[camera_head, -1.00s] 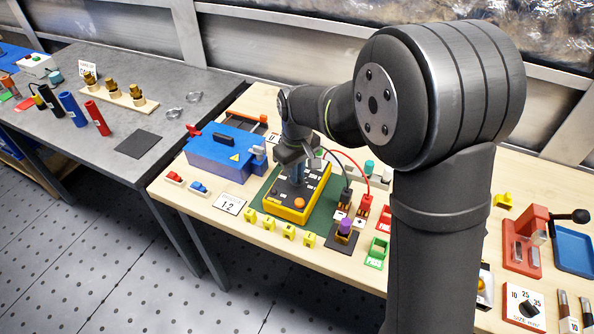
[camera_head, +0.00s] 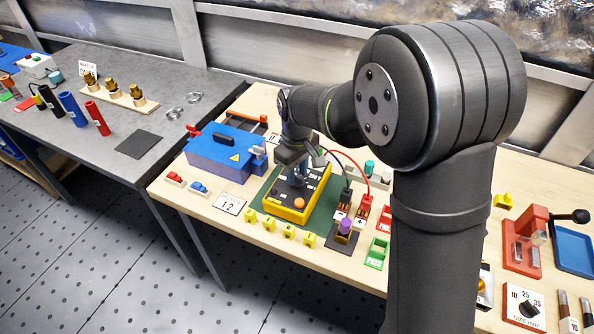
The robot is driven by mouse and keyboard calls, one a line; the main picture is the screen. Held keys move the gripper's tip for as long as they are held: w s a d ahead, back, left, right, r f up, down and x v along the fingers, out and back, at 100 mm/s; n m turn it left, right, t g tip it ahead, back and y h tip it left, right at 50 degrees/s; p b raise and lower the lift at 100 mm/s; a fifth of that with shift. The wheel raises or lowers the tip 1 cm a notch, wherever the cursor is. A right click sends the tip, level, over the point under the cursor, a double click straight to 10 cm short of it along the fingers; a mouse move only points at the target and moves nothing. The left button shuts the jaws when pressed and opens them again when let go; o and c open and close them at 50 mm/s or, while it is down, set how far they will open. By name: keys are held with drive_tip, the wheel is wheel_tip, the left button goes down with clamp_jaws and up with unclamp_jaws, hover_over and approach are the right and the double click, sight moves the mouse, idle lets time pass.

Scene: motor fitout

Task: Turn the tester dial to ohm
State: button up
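The tester (camera_head: 285,204) is a yellow-edged box with a black face, lying on a green mat (camera_head: 326,206) on the wooden bench. An orange round button (camera_head: 299,203) sits at its front, with white markings on the face. My gripper (camera_head: 298,178) points down over the middle of the tester face. The dial is hidden beneath or between its fingers, and its setting cannot be read. The fingers are too small and dark to tell whether they are closed on the dial.
A blue box (camera_head: 222,154) with a red lever stands left of the tester. Black and red leads run to plugs (camera_head: 364,203) on its right. Several yellow clips (camera_head: 289,231) line the front. A purple-topped part (camera_head: 345,226) stands at front right.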

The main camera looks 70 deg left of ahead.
sight(297, 175)
wheel_tip(297, 175, up, 17)
drive_tip(key=shift+r, duration=0.2)
idle(0.4)
idle(0.5)
wheel_tip(297, 175, down, 18)
drive_tip(key=shift+r, duration=0.25)
idle(0.3)
drive_tip(key=shift+f, duration=0.1)
drive_tip(key=m, duration=0.6)
drive_tip(key=shift+m, duration=0.3)
wheel_tip(297, 175, up, 13)
idle(2.3)
